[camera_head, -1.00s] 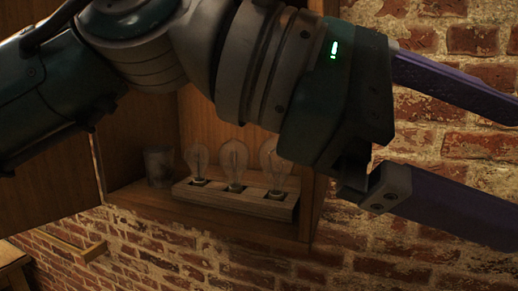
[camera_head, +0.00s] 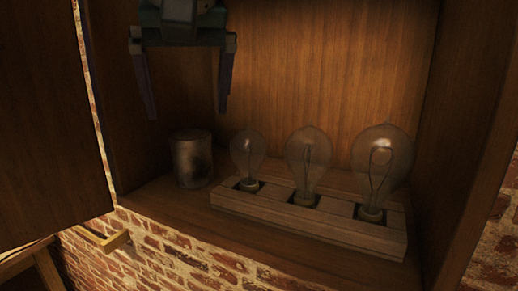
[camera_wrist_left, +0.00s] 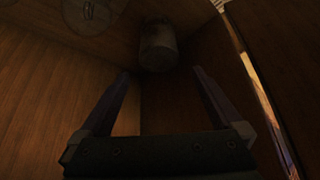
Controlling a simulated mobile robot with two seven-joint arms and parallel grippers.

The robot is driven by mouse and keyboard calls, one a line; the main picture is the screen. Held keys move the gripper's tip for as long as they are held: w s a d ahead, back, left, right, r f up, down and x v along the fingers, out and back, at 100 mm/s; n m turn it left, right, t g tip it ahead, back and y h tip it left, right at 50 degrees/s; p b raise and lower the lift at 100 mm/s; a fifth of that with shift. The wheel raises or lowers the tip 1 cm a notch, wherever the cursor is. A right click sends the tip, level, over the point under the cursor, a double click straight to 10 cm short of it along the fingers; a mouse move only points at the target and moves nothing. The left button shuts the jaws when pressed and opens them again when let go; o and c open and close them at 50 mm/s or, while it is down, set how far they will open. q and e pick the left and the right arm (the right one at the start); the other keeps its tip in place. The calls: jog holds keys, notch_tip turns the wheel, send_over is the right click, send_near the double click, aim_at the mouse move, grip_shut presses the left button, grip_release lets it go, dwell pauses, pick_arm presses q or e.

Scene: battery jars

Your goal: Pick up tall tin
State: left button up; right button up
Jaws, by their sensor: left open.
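The tall tin (camera_head: 192,159) is a dull grey metal cylinder. It stands upright on the cabinet floor, at the left of the bulb holder. It also shows in the left wrist view (camera_wrist_left: 158,47), beyond the fingertips and between their lines. My left gripper (camera_head: 188,115) hangs from the top of the head view with its two fingers spread and pointing down. It is above the tin and apart from it, with nothing between the fingers. In the left wrist view the open fingers (camera_wrist_left: 163,72) frame empty space. My right gripper is not in view.
A wooden holder (camera_head: 290,217) with three clear bulbs (camera_head: 309,155) stands right of the tin. The wooden cabinet (camera_head: 330,60) encloses them, with its side wall (camera_head: 470,150) at right. An open door (camera_head: 45,130) is at left. A brass handle (camera_head: 103,240) shows below.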

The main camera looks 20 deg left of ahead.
aim_at(190, 136)
pick_arm(q)
jog(key=x, duration=0.1)
jog(key=b+x, duration=0.1)
jog(key=x, duration=0.1)
jog(key=shift+s+d+f, duration=0.15)
jog(key=shift+f, duration=0.35)
jog(key=b+x, duration=0.1)
jog(key=x, duration=0.1)
jog(key=b+x, duration=0.1)
jog(key=x, duration=0.1)
jog(key=shift+s+d+f+b, duration=0.15)
jog(key=shift+s+d+b, duration=0.05)
jog(key=shift+s+b, duration=0.2)
jog(key=shift+w+a+f, duration=0.1)
jog(key=shift+w+f, duration=0.1)
jog(key=shift+w, duration=0.05)
jog(key=shift+r, duration=0.1)
jog(key=shift+c, duration=0.4)
jog(key=c, duration=1.3)
